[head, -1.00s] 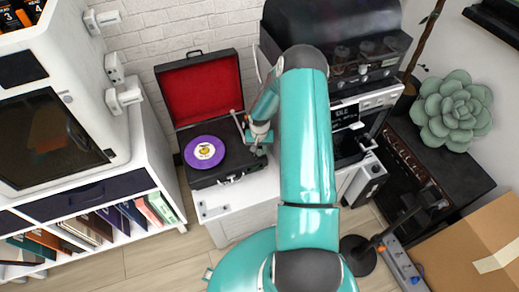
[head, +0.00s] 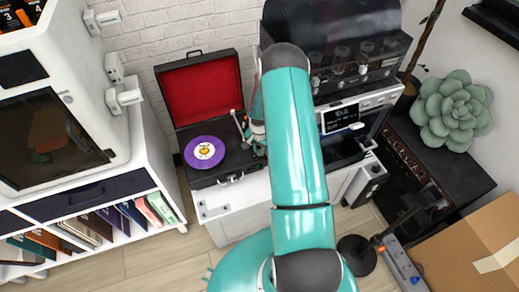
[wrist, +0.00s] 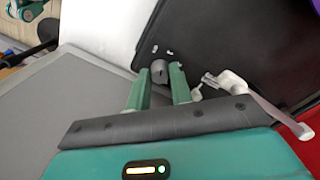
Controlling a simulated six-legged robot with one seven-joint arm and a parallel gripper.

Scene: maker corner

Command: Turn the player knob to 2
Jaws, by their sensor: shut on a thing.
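The record player (head: 206,179) is a black case with a red-lined open lid. A purple record (head: 190,153) lies on it. In the wrist view its small dark grey knob (wrist: 159,71) sits on the black deck, with small white marks beside it that are too blurred to read. My gripper (wrist: 160,76) has its two green fingers closed on either side of the knob. In the head view my gripper (head: 258,148) is at the deck's right side, mostly hidden by my teal arm, and the knob cannot be made out.
The white tonearm (wrist: 232,80) is close to the right finger in the wrist view. The player stands on a white cabinet (head: 212,201). A coffee machine (head: 350,85) stands to the right, and a white shelf unit (head: 150,165) with records stands to the left.

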